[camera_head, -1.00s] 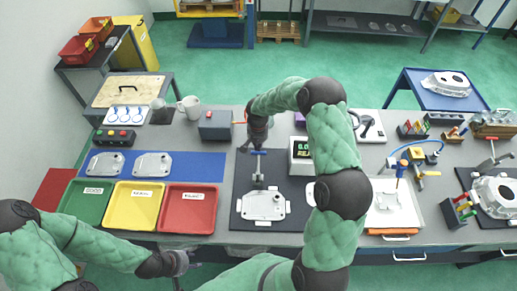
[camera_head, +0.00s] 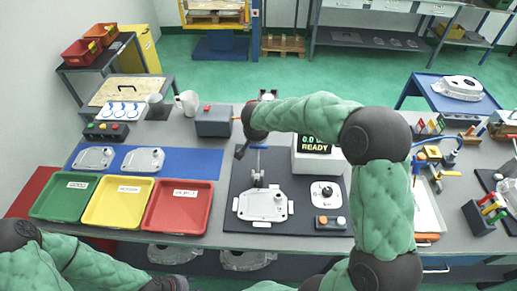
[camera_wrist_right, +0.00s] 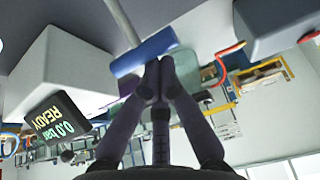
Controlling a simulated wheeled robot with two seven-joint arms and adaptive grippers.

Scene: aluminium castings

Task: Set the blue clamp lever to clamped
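The blue clamp lever (camera_head: 258,147) is a grey rod with a blue crossbar. It rises from the toggle clamp (camera_head: 258,178) behind the light grey casting (camera_head: 263,205) on a dark plate. In the right wrist view, the blue crossbar (camera_wrist_right: 145,52) is just beyond my fingertips. My right gripper (camera_head: 240,152) is beside the crossbar's left end in the head view. Its fingertips (camera_wrist_right: 158,78) are together with nothing visible between them; I cannot tell whether they touch the bar. My left gripper (camera_head: 172,284) is low at the bottom edge, partly cut off.
A display box (camera_head: 316,152) reading 0.0 and READY stands right of the lever. A grey box with a red button (camera_head: 213,121) stands behind left. Green (camera_head: 66,213), yellow (camera_head: 104,222) and red (camera_head: 178,227) trays lie left of the plate.

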